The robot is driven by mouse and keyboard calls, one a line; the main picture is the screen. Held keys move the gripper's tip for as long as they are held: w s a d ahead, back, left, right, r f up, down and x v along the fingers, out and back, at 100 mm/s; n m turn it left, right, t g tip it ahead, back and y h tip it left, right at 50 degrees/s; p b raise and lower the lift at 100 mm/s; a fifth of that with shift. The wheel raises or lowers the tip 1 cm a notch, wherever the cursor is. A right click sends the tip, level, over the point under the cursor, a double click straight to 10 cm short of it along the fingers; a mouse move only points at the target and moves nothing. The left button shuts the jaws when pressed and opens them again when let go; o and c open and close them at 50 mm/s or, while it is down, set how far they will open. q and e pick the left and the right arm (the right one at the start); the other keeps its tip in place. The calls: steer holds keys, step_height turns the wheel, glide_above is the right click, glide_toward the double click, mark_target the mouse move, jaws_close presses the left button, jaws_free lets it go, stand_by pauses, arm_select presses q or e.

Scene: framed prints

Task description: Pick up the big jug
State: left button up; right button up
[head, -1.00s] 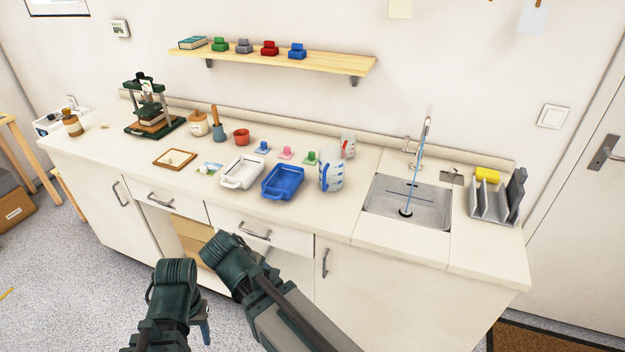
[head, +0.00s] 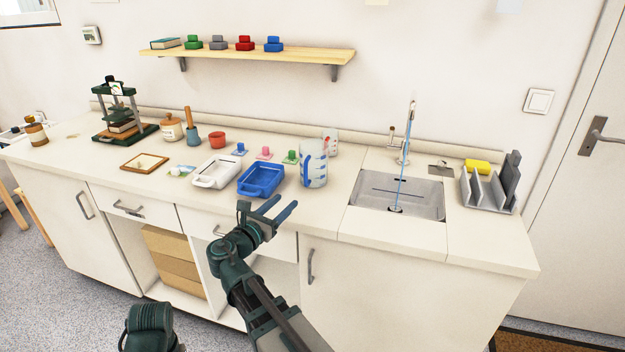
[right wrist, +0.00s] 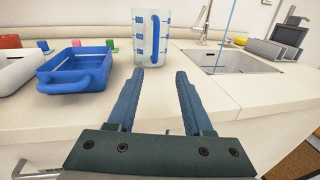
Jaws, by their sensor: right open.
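The big jug (head: 314,168) is clear with blue markings and stands upright on the counter, right of the blue tray and left of the sink. It also shows in the right wrist view (right wrist: 150,42), with a blue handle facing me. A smaller jug with red markings (head: 330,139) stands just behind it, partly hidden. My right gripper (head: 283,206) is open and empty at the counter's front edge, short of the big jug. In the right wrist view its fingers (right wrist: 155,88) point toward the jug, apart from it. My left arm shows at the bottom, but its gripper is out of view.
The blue tray (head: 261,181) sits close to the jug's left, with a white tray (head: 214,172) beyond it. The sink (head: 398,197) with running water lies to the right. The counter (head: 335,211) is clear in front of the jug.

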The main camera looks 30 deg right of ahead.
mark_target(305, 176)
steer(key=x, duration=0.8)
steer(key=shift+w+d+r, duration=0.2)
steer(key=shift+w+d, duration=0.05)
steer(key=shift+d, duration=0.05)
steer(key=x, duration=0.5)
steer(key=shift+w+a+r+p, duration=0.1)
steer(key=shift+w+r+p, duration=0.25)
steer(key=shift+w+p, duration=0.1)
jaws_close()
stand_by(0.9)
